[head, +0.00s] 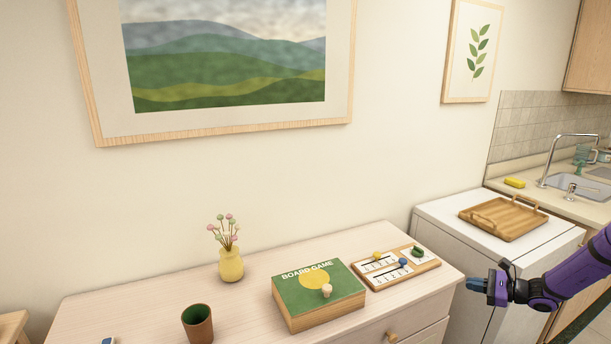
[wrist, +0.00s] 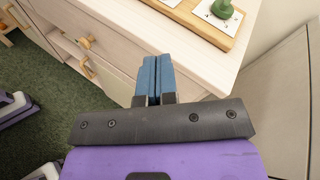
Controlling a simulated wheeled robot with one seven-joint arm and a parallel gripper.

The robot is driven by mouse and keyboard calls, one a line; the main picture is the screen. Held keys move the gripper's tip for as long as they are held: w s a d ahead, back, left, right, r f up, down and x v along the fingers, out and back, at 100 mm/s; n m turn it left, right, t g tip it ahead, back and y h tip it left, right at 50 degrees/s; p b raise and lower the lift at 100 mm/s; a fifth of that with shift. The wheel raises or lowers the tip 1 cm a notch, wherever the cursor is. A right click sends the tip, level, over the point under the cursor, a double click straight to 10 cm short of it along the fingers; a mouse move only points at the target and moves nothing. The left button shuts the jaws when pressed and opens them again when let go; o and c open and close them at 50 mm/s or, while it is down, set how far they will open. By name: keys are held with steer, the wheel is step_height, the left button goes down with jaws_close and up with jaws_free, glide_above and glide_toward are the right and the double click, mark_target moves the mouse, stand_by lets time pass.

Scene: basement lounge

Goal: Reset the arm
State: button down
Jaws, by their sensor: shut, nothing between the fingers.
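My gripper (head: 484,285) is at the right in the head view, at the end of my purple arm, just off the right end of the light wood dresser (head: 150,287). Its blue fingers (wrist: 155,68) also show in the wrist view, pressed together and empty, beside the dresser's front corner. Nothing is held. The arm reaches in from the right edge of the head view.
On the dresser are a board game box (head: 319,293), a wooden tray with game pieces (head: 432,266), a yellow flower vase (head: 231,265) and a brown cup (head: 197,324). A white cabinet (head: 440,222) with a wooden tray (head: 500,230) stands behind my gripper.

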steer(key=s+a+r+n+g+h, duration=0.2)
steer(key=s+a+r+n+g, duration=0.15)
steer(key=a+r, duration=0.5)
steer(key=s+a+r+n+g+h, duration=0.25)
steer(key=a+r+n, duration=0.25)
steer(key=r, duration=0.7)
steer(key=s+a+r+n+g+h, duration=0.15)
steer(key=s+a+r+n, duration=0.35)
steer(key=r, duration=0.5)
steer(key=s+a+r+n+t+h, duration=0.1)
steer(key=s+r, duration=0.3)
steer(key=s, duration=0.4)
steer(key=s+a+r+n+t+h, duration=0.1)
steer(key=s+a+r+n+h, duration=0.2)
steer(key=s, duration=0.6)
steer(key=s+a+r+n+t+h, duration=0.1)
steer(key=s+a+r+n+h, duration=0.1)
steer(key=s, duration=0.7)
step_height(320, 180, up, 3)
steer(key=shift+s+a+r+n, duration=0.1)
steer(key=shift+s+a+n, duration=0.1)
steer(key=shift+a+n, duration=0.75)
